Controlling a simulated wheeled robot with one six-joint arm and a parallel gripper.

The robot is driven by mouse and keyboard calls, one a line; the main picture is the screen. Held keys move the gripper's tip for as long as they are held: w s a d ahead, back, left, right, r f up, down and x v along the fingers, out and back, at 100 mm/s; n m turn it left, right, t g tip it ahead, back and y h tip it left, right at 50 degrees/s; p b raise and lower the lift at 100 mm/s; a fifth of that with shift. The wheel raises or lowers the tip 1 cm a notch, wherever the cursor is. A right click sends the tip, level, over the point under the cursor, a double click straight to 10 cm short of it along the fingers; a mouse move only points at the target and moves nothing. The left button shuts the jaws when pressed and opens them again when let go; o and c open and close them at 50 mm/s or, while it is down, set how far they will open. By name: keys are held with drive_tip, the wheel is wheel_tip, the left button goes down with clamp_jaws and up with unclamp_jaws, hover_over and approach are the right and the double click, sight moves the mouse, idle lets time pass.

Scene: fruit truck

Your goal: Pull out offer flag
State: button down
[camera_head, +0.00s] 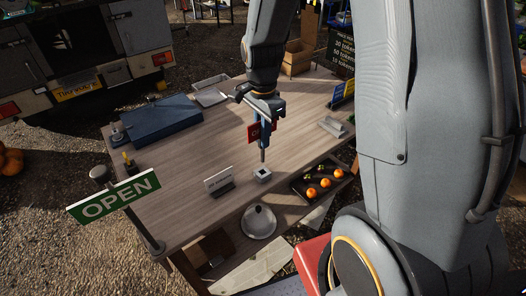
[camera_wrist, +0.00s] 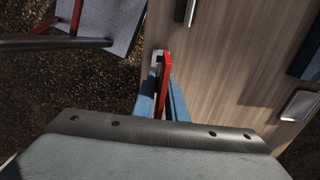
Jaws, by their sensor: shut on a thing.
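The offer flag (camera_head: 254,132) is red and stands upright on a thin pole. My gripper (camera_head: 266,134), with blue fingers, is shut on it above the table. The pole's lower end appears just above a small white holder block (camera_head: 262,175) with a dark opening in its top; I cannot tell for sure whether a gap separates them. In the wrist view, the red flag (camera_wrist: 166,72) shows edge-on between the blue fingers (camera_wrist: 163,100), and the white block (camera_wrist: 156,57) lies beyond it.
A green OPEN sign (camera_head: 113,196) stands at the left corner. The table's middle left is clear.

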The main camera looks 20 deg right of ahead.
drive_tip(key=shift+r+p, duration=1.75)
drive_tip(key=shift+r, duration=0.55)
